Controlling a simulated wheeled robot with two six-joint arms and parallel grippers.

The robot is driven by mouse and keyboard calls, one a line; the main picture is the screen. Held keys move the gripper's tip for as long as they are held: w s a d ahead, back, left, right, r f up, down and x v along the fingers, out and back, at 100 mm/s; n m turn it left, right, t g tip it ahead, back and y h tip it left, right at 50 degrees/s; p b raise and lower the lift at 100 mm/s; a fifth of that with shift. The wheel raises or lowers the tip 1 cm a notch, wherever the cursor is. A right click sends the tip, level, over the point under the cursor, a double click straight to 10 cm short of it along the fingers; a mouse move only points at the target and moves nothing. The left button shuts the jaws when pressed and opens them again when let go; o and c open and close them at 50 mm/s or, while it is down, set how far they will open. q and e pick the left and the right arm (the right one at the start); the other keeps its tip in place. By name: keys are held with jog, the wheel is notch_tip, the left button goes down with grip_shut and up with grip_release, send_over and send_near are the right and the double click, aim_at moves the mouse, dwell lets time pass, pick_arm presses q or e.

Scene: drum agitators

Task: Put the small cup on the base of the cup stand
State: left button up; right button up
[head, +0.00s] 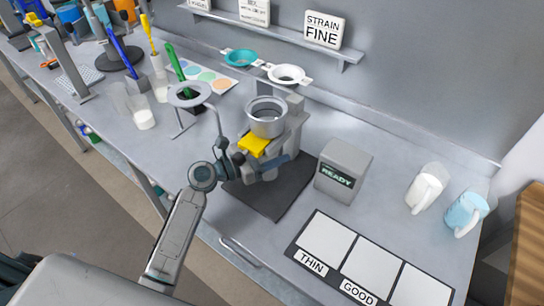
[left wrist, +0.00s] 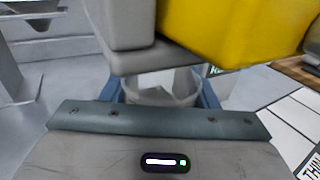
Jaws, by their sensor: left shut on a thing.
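The small cup (left wrist: 165,88) is a pale, see-through cup in the left wrist view, between the two blue fingers of my left gripper. My left gripper (head: 276,168) is shut on it, low at the front of the cup stand (head: 292,125). The stand is grey, with a metal cup (head: 267,118) at its top and a yellow part (head: 254,145) in front. In the left wrist view the yellow part (left wrist: 235,30) hangs just above the small cup. The cup's bottom is hidden, so I cannot tell whether it touches the base. My right gripper is not in view.
A dark mat (head: 265,199) lies under the stand. A grey READY box (head: 343,170) stands to the right, with a THIN/GOOD card (head: 360,262) in front. A ring on legs (head: 189,94) stands close left. Two jugs (head: 427,187) are at the far right.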

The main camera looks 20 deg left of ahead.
pick_arm(q)
notch_tip(320, 180, down, 3)
jog(key=shift+r, duration=0.1)
jog(key=shift+s+f, duration=0.1)
jog(key=shift+f, duration=0.15)
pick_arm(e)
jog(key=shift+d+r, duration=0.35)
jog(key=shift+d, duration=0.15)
pick_arm(q)
jog(key=o, duration=1)
jog(key=shift+f, duration=0.1)
jog(key=shift+c, duration=0.2)
